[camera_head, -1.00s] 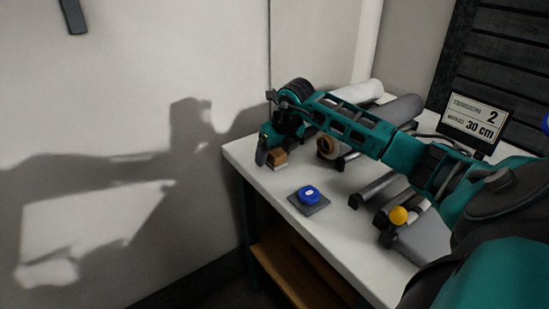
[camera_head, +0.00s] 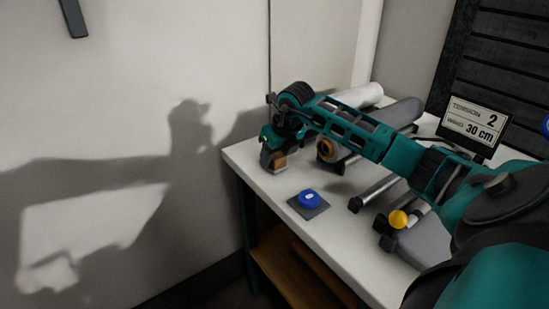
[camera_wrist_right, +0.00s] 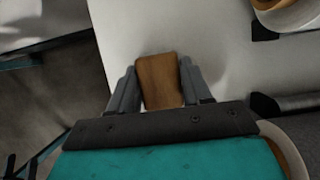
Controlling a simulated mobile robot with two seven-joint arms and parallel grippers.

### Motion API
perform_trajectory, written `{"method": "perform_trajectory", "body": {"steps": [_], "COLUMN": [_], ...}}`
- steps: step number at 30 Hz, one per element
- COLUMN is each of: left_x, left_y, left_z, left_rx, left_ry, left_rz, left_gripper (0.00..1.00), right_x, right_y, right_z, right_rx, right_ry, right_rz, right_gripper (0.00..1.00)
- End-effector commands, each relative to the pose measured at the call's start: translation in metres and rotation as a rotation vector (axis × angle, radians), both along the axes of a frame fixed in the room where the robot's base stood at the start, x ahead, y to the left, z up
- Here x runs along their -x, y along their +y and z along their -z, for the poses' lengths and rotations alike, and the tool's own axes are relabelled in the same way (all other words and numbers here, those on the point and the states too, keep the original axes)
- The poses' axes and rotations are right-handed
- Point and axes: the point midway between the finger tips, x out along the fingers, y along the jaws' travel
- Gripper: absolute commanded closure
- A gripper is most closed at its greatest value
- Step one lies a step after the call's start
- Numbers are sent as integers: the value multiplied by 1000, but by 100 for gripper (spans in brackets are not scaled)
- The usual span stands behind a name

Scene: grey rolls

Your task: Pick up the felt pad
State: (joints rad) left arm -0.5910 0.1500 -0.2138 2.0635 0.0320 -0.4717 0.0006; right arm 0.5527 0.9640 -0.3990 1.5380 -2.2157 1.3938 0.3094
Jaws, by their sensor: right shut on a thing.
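The felt pad (camera_head: 279,163), a small brown wood-like block with a pale lower edge, is at the far left corner of the white table. My right gripper (camera_head: 271,158) is down over it from above. In the right wrist view the brown block (camera_wrist_right: 159,82) sits between the two grey fingers of my right gripper (camera_wrist_right: 160,88), which are shut on it. In the head view the block looks at table height; whether it touches the top I cannot tell. My left gripper is not in view.
A blue round piece (camera_head: 309,199) sits on a dark square (camera_head: 308,208) in front. A sign (camera_head: 474,125) stands behind. The table's left edge is close.

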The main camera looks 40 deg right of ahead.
Motion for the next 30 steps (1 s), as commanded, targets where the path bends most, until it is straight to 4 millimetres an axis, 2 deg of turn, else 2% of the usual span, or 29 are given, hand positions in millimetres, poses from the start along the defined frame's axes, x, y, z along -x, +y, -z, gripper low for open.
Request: {"method": "perform_trajectory", "body": {"steps": [5,10,24,30], "left_x": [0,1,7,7], "left_y": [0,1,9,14], "left_z": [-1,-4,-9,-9], "left_rx": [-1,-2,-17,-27], "left_ry": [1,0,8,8], "left_rz": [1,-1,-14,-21], "left_gripper": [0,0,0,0], "right_x": [-1,-1,-1,0], "right_y": [0,0,0,0], "right_z": [-9,-33,-146,-179], "right_rx": [1,1,1,0], "right_ry": [-4,-6,-5,-3], "right_rz": [0,0,0,1], "right_gripper": [82,82,82,82]}}
